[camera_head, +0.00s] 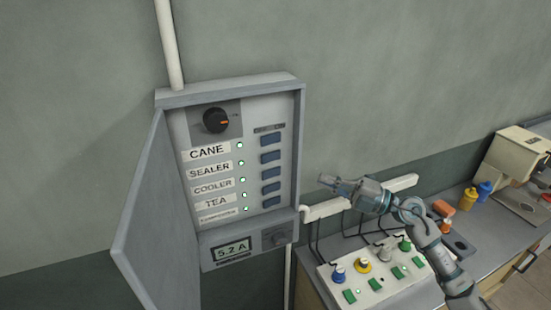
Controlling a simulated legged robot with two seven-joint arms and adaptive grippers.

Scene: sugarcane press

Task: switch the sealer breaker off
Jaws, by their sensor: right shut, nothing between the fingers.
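An open breaker panel (235,165) hangs on the wall, its door swung out to the left. It has a column of blue breaker switches beside labels for CANE, SEALER, COOLER, TEA and a lowest label too small to read. The sealer breaker (271,157) is the second switch from the top, level with the SEALER label (208,170) and a lit green lamp. My right gripper (324,180) is shut and empty, to the right of the panel and apart from it, pointing left toward it. My left gripper is not in view.
A black rotary knob (216,120) with an orange mark sits above the switches. A display (232,251) below reads 5.2 A. Under my right arm, a white control box (370,275) with coloured knobs and green buttons stands on the counter. A beige machine (520,165) stands at the far right.

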